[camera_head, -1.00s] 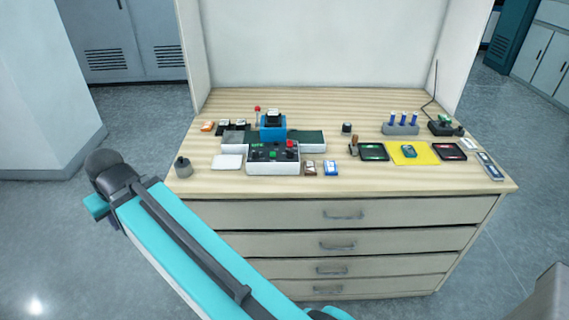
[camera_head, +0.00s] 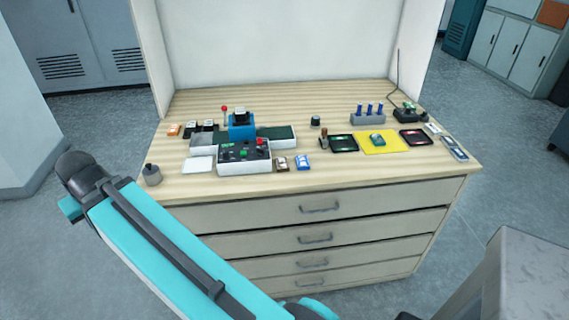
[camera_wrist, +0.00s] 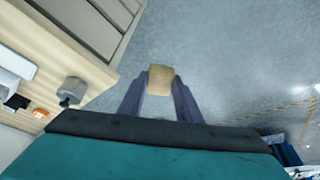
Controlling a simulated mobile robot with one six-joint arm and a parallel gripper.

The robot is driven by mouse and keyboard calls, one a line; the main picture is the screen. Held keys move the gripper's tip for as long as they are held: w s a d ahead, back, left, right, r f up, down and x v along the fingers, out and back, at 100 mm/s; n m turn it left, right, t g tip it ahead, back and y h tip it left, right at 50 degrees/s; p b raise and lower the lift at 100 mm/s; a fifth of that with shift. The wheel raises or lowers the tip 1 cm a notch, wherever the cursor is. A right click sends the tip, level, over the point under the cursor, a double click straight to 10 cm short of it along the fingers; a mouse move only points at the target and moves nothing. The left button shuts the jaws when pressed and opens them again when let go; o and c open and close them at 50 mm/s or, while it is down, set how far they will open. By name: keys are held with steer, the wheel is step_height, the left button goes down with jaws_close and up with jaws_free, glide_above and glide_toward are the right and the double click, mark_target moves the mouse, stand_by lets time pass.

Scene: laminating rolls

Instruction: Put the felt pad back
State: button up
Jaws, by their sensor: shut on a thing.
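My gripper (camera_wrist: 160,75) shows in the wrist view, shut on a small tan pad (camera_wrist: 161,84), which looks like the felt pad. The pad sits between the fingertips, with bare grey floor below and behind it. It is clear of the workbench (camera_wrist: 95,68), whose edge is at the left of that view. In the head view my arm reaches to the left front of the workbench (camera_head: 290,181), and the gripper and pad are out of sight.
The bench carries a machine with buttons (camera_head: 243,154), a white pad (camera_head: 198,164), a dark knobbed weight (camera_head: 152,175), a yellow mat (camera_head: 398,146), dark trays (camera_head: 344,143) and a rack of blue cylinders (camera_head: 367,119). A grey block (camera_head: 500,285) stands at lower right. Floor is open left.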

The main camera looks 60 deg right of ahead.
steer(key=s+d+m+g+h, duration=0.1)
steer(key=s+d+m, duration=0.3)
steer(key=d, duration=0.7)
steer(key=s+d+m+g+h, duration=0.1)
steer(key=s+d+m, duration=0.3)
steer(key=d, duration=0.7)
steer(key=s+d+m+g+h, duration=0.1)
steer(key=s+d+m, duration=0.4)
steer(key=d, duration=0.7)
steer(key=shift+s+f+h, duration=0.15)
steer(key=shift+s, duration=0.5)
steer(key=shift+s+f+h, duration=0.15)
steer(key=shift+s, duration=0.45)
steer(key=s+d+m+g, duration=0.1)
steer(key=s+d+m, duration=0.3)
steer(key=s, duration=0.7)
steer(key=s+d+m+g+y, duration=0.1)
steer(key=s+d+m, duration=0.4)
steer(key=s, duration=0.6)
steer(key=s+d+m+g, duration=0.3)
steer(key=s+d, duration=0.5)
steer(key=s, duration=0.3)
steer(key=shift+s+r+m+b, duration=0.2)
steer(key=shift+s+m+b, duration=0.1)
steer(key=shift+m, duration=0.6)
steer(key=shift+w, duration=0.1)
